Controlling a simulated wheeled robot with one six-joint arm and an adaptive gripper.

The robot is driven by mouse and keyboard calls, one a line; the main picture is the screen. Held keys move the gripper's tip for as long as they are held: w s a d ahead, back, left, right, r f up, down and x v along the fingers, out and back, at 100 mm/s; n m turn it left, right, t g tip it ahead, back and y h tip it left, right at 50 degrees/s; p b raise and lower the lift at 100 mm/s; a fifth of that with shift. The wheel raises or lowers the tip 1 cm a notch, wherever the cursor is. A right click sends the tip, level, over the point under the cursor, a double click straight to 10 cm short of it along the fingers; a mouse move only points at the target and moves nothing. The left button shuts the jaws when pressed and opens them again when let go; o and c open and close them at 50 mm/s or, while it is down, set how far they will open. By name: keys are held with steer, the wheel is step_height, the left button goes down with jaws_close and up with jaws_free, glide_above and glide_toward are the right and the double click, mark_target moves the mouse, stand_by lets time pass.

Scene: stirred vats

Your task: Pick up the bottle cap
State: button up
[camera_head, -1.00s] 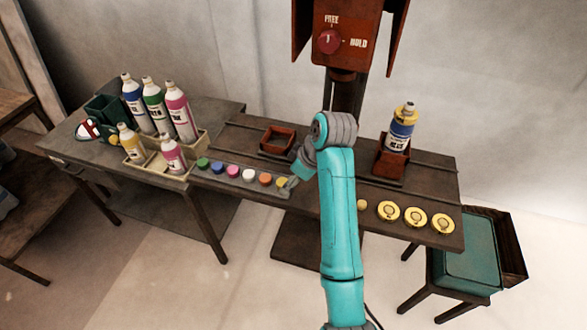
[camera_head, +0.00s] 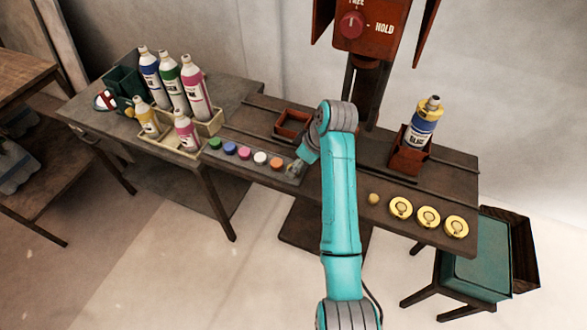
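A row of small coloured caps lies along the front of the bench: green (camera_head: 214,143), blue (camera_head: 230,149), magenta (camera_head: 245,153), white (camera_head: 260,158) and orange (camera_head: 277,163). My gripper (camera_head: 295,170) is low at the right end of this row, just right of the orange cap. It is small and partly merged with the dark bench, so its fingers and anything between them cannot be made out. No yellow cap shows clearly at that end. A small yellowish round piece (camera_head: 374,199) lies right of my arm. A blue-labelled bottle (camera_head: 425,122) stands in a red-brown holder (camera_head: 408,157).
Several bottles stand at the left, some in a cream tray (camera_head: 211,127). An empty red-brown square holder (camera_head: 292,122) sits behind my gripper. Three yellow discs (camera_head: 428,217) lie at the right front. A post with a FREE/HOLD dial (camera_head: 351,26) rises behind.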

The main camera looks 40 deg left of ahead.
steer(key=shift+x, duration=1.45)
steer(key=shift+c, duration=0.3)
steer(key=c, duration=0.7)
steer(key=shift+c, duration=0.2)
